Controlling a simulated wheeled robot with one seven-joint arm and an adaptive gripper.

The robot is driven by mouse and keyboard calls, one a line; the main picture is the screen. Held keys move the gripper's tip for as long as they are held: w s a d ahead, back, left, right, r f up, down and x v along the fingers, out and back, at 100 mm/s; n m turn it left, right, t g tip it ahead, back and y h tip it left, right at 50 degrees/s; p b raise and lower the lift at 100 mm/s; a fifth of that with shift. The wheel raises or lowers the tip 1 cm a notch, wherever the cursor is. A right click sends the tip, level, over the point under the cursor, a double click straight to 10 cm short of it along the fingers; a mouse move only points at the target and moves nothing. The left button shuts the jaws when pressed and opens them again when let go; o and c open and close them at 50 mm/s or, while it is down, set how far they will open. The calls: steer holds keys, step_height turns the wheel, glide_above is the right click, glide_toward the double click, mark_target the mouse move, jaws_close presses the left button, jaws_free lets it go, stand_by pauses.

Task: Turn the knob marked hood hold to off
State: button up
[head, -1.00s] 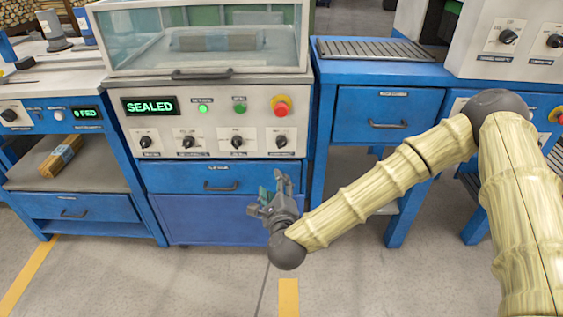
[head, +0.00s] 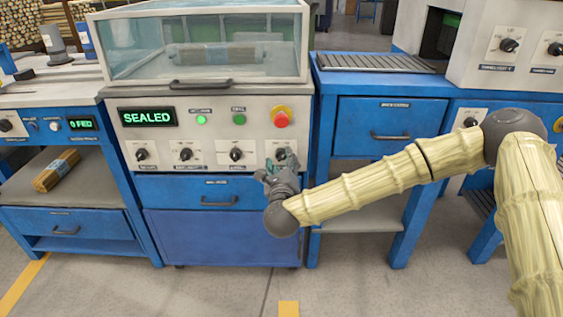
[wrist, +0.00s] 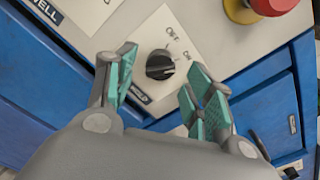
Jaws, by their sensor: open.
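My gripper (head: 276,166) is open and empty at the right end of the grey control panel (head: 222,135), in front of its rightmost knob. In the wrist view, this black knob (wrist: 160,64) lies between my open fingertips (wrist: 161,76), just beyond them, with no clear contact. Its white plate reads OFF and ON. The knob's light line seems to point towards the ON side, but is small. Its name label (wrist: 139,95) is partly hidden by a finger, so I cannot confirm it says hood hold. Three similar knobs stand to its left, including one (head: 236,155) closest to it.
A red button (head: 281,119) sits just above the knob. A green SEALED display (head: 147,117) and green lights are on the panel. A clear hood (head: 205,45) with a handle is above. A blue drawer (head: 215,190) is below. Open floor lies in front.

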steer(key=shift+w, duration=1.05)
steer(key=c, duration=1)
